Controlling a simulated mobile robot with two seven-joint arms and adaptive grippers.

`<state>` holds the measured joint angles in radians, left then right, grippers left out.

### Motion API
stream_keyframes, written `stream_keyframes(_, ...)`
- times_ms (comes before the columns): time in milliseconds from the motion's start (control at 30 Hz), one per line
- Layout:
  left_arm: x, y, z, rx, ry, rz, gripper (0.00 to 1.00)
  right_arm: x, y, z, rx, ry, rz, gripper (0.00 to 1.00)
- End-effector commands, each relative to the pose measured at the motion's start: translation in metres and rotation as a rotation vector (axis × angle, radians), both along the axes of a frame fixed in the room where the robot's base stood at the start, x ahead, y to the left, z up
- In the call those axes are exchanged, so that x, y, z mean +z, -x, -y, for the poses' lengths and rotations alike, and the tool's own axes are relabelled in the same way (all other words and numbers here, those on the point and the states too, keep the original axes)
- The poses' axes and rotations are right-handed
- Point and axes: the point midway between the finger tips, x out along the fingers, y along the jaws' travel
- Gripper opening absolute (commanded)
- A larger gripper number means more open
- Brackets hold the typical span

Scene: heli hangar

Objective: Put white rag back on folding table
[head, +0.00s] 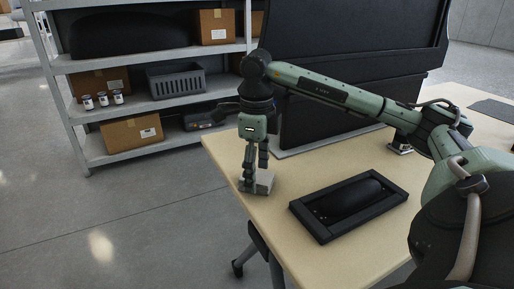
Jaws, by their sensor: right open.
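The folding table (330,160) has a pale wooden top and fills the middle and right of the head view. The white rag (266,182) shows as a small light-grey folded block at the table's left edge. My right gripper (255,180) points down at the rag, its jaws open. One finger stands at the rag's left side and partly hides it. I cannot tell whether the fingers touch the rag. My left gripper is out of view.
A black tray (297,209) with a dark rounded thing (350,198) in it lies right of the rag. A large black case (345,60) rises behind. A grey shelf (165,108) with cardboard boxes (132,131) and a grey basket (177,83) stands left. Floor at left is clear.

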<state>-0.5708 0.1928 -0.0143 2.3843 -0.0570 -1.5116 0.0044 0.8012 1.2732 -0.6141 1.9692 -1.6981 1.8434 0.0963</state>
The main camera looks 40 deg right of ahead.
Motion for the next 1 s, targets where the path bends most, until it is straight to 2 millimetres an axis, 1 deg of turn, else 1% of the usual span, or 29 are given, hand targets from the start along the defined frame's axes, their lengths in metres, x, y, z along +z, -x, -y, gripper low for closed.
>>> stream_keyframes(33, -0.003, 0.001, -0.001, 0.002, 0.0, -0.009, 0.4, 0.011, -0.001, -0.001, 0.0, -0.002, 0.006, 0.7)
stream_keyframes(167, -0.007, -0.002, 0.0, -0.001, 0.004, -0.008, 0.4, 0.041, -0.002, -0.001, 0.0, -0.001, 0.007, 0.7)
stream_keyframes(267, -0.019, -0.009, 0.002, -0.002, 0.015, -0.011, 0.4, 0.067, -0.001, -0.001, 0.001, -0.003, 0.008, 0.7)
stream_keyframes(300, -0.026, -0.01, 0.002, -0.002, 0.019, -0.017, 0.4, 0.077, -0.001, -0.001, 0.0, -0.001, 0.006, 0.7)
stream_keyframes(400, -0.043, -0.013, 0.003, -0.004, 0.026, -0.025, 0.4, 0.095, 0.0, -0.001, 0.0, -0.001, 0.004, 0.7)
stream_keyframes(500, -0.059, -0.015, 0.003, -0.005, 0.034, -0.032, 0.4, 0.104, 0.0, -0.001, 0.0, 0.0, 0.004, 0.7)
stream_keyframes(667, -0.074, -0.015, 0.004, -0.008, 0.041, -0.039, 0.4, 0.112, 0.0, -0.001, 0.0, -0.001, 0.002, 0.7)
stream_keyframes(800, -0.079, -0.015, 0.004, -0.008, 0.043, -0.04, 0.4, 0.113, 0.001, -0.001, -0.001, -0.001, 0.0, 0.7)
stream_keyframes(1000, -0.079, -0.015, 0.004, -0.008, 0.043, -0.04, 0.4, 0.112, 0.0, -0.001, 0.0, -0.001, 0.0, 0.7)
